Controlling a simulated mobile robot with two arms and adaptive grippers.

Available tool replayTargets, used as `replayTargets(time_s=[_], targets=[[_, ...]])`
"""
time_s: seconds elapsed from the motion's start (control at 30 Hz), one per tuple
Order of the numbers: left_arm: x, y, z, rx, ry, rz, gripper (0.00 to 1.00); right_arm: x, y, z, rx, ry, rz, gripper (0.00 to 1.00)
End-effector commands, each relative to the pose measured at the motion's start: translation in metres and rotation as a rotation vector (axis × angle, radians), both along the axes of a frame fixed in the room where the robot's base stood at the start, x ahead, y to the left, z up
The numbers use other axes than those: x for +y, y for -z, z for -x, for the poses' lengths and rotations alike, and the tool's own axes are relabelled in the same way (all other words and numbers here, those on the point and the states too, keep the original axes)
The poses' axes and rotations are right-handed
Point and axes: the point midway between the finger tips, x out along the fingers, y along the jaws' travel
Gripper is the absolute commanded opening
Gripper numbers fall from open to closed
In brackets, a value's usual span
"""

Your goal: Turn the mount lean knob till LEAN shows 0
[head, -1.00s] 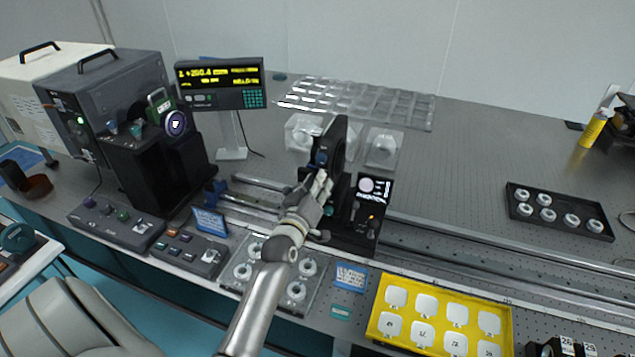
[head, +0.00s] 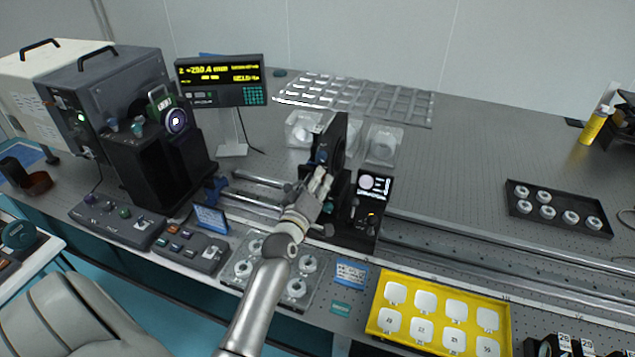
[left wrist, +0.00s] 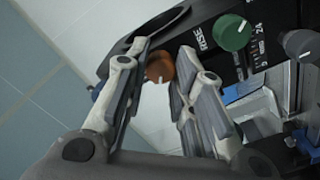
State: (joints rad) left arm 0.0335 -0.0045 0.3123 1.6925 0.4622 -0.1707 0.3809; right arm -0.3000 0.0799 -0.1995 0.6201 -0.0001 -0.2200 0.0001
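The black mount (head: 330,150) stands on the rail in the middle of the bench. A small dark screen (head: 374,186) beside it shows a pale disc; its text is too small to read. My left gripper (head: 323,180) is at the front of the mount. In the left wrist view its fingers (left wrist: 165,52) lie on either side of an orange-brown knob (left wrist: 160,68), with a gap seen on the right side. A green knob (left wrist: 232,32) and a grey knob (left wrist: 301,45) are farther right; "RISE" is printed between the orange and green ones. My right gripper is out of view.
A readout (head: 220,80) with yellow digits stands behind left. Control boxes (head: 120,222) and a tray of round parts (head: 262,285) lie along the front edge. A yellow tray (head: 378,325) is front right. Clear plastic cases (head: 384,145) stand close behind the mount.

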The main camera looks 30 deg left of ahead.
Motion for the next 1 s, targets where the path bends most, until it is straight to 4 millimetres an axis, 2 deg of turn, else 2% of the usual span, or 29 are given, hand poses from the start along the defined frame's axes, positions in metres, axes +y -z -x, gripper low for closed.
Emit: replayTargets(time_s=[0.03,0.13,0.43,0.57,0.67,1.0], targets=[[0.000,-0.001,0.000,-0.002,-0.001,-0.001,0.32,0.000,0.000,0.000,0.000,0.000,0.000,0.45],[0.000,-0.001,0.000,-0.001,0.000,-0.001,0.45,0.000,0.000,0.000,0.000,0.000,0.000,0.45],[0.000,0.000,0.000,0.000,0.000,-0.001,0.45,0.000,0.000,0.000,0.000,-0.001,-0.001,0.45],[-0.002,0.001,0.008,0.002,0.000,-0.001,0.45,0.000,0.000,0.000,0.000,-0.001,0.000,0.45],[-0.005,0.001,0.021,0.003,0.000,0.000,0.45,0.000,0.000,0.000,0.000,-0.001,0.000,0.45],[-0.020,0.001,0.085,0.003,0.000,-0.002,0.45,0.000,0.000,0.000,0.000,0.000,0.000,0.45]])
